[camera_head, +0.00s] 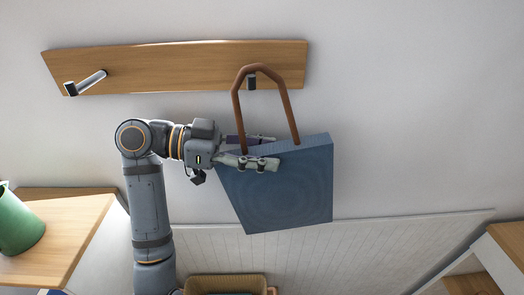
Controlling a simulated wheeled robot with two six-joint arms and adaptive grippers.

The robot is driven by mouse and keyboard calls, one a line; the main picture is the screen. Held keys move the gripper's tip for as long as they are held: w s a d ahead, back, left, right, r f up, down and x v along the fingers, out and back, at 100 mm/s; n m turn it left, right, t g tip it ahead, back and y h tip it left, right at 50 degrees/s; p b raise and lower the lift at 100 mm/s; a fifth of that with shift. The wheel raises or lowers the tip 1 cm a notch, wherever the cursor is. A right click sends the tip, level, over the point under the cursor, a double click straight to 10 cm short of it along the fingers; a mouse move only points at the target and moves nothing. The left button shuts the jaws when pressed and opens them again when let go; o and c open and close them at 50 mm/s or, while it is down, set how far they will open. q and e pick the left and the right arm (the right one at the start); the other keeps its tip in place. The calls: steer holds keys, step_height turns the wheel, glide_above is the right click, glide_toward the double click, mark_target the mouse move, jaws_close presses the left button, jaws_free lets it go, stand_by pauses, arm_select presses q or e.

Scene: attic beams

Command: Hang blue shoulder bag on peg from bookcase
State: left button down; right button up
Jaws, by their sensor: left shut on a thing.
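The blue shoulder bag (285,190) hangs slightly tilted in front of the wall, with its brown strap (289,108) standing up as a loop. My left gripper (270,152) is shut on the top of the bag, below the strap. A wooden peg board (170,66) is on the wall above, with a peg (90,82) at its left. A second, dark-ended peg (251,83) shows inside the strap's loop, just below its top. I cannot tell whether the strap is around this peg or only in front of it. My right gripper is not in view.
A wooden shelf unit (60,235) stands at the lower left with a green container (17,222) on it. Another wooden unit (500,250) is at the lower right. A woven basket (225,282) is at the bottom. The wall right of the bag is clear.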

arm_select(q)
steer(key=c, duration=0.6)
jaws_free()
